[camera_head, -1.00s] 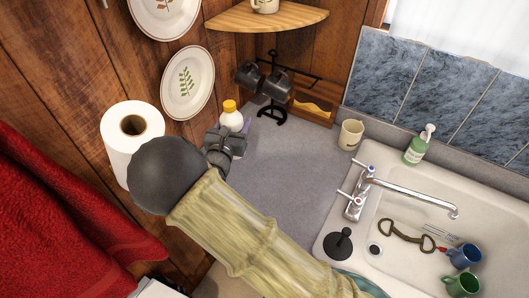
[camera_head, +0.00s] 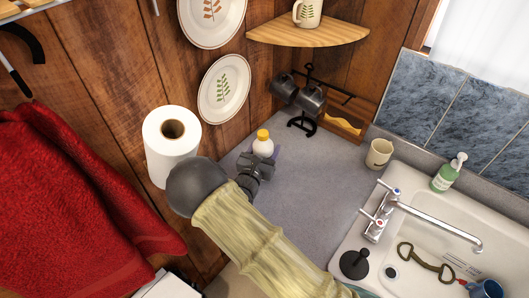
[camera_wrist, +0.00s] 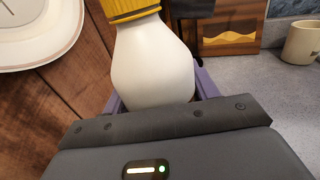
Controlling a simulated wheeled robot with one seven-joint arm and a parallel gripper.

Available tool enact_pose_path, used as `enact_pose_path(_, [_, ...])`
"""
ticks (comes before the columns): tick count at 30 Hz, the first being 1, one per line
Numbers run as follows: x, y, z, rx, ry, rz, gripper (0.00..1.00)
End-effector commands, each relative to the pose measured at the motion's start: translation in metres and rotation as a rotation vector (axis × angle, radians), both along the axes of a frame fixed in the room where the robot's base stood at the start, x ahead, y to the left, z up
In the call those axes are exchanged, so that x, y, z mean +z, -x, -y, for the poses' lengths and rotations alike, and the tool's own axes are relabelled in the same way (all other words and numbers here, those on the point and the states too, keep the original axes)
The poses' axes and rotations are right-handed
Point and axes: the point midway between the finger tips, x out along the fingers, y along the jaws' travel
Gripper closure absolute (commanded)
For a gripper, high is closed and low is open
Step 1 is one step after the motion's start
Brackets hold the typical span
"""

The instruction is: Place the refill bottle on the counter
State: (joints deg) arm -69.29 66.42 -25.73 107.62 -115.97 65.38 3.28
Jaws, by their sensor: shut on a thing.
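The refill bottle (camera_head: 263,147) is white with a yellow cap and stands out beyond my gripper (camera_head: 258,165) over the back left of the grey counter (camera_head: 305,190). My gripper is shut on the bottle. In the wrist view the bottle (camera_wrist: 152,62) fills the middle, upright or slightly tilted, between purple finger pads (camera_wrist: 205,84). Its lower part is hidden behind my gripper, so I cannot tell whether its base touches the counter.
A paper towel roll (camera_head: 168,150) stands to the left. A black mug rack (camera_head: 309,95) stands in the corner behind. A cream mug (camera_head: 379,154), a soap bottle (camera_head: 449,172) and the sink (camera_head: 420,225) lie to the right. The middle counter is clear.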

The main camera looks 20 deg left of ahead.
Motion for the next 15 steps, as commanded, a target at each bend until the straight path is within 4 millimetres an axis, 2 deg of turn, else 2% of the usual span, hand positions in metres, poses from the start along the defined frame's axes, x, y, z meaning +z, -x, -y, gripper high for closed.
enact_pose_path(6, [-0.021,0.0,-0.002,0.003,0.001,0.002,0.82])
enact_pose_path(15, [-0.023,0.001,-0.003,0.005,-0.001,0.003,0.82])
